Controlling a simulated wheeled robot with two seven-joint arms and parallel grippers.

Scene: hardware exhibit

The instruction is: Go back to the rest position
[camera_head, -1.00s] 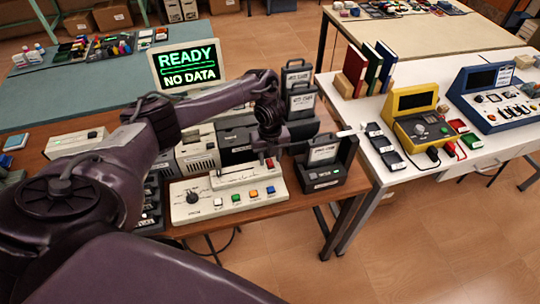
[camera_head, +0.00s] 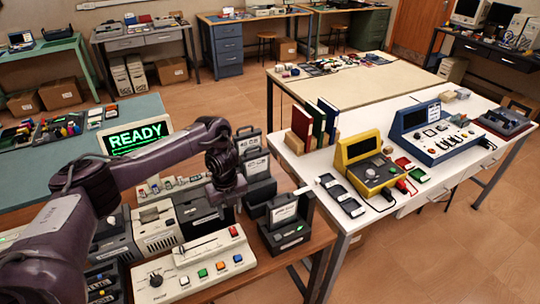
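My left arm comes in from the left and bends down at its wrist. My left gripper (camera_head: 226,190) hangs over the dark drive units on the brown desk, behind the beige control panel (camera_head: 195,268) with its coloured buttons. Its fingertips are small and dark against the units, so I cannot tell whether they are open or shut. I see nothing clearly held. A cartridge (camera_head: 284,211) stands in a black holder (camera_head: 285,237) to its right, apart from it. My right arm and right gripper are not in view.
A monitor (camera_head: 138,137) reading READY stands behind my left arm. Tall dark cartridges (camera_head: 252,158) stand behind the gripper. The white table (camera_head: 350,150) on the right bears books, a yellow device (camera_head: 366,165) and a blue device (camera_head: 425,130). Open floor (camera_head: 455,245) lies at the front right.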

